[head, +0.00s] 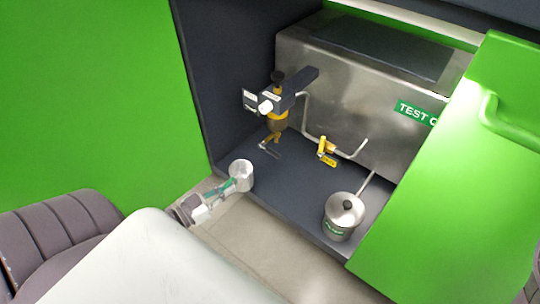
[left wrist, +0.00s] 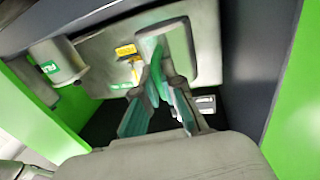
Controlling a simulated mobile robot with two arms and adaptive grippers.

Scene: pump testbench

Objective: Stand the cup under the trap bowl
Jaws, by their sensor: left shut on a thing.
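My left gripper (head: 228,186) is shut on a silver cup (head: 242,173). It holds the cup near the front left edge of the dark bench floor, in front of and to the left of the trap. The trap bowl (head: 277,122) is a yellow piece below the filter head, with a small lever under it. The cup is apart from the bowl, lower in the picture. In the left wrist view the fingers (left wrist: 158,82) converge. The cup's outline is hard to tell from the grey surfaces there. My right gripper is not in view.
A steel tank (head: 345,95) fills the back. Green panels flank the bay.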

